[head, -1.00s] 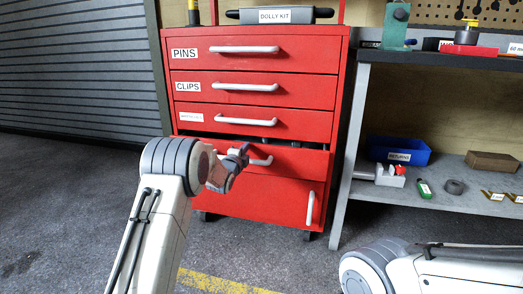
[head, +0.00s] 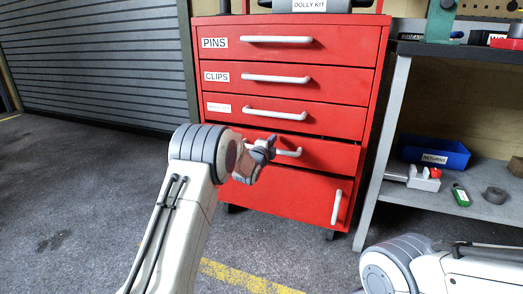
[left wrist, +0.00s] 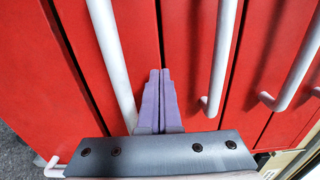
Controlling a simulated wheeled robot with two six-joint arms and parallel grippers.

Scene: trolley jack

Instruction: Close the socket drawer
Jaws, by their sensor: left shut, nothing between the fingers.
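The red cabinet (head: 290,100) has a fourth drawer (head: 330,156) that sits slightly out, with a thin dark gap above it. Its label is not visible; my left arm covers its left end. Its white handle (head: 288,152) shows just right of my left gripper (head: 272,146). The gripper is shut and empty, in front of this drawer; contact cannot be told. In the left wrist view the shut purple fingers (left wrist: 157,100) point at a red front beside a white handle (left wrist: 112,60). My right arm shows at lower right, but its gripper is out of view.
The drawers above, PINS (head: 215,43), CLIPS (head: 216,77) and one with an unreadable label (head: 219,108), look shut. A grey workbench (head: 385,130) stands close on the right, with a blue RETURNS bin (head: 434,153) on its lower shelf. The floor at left is clear.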

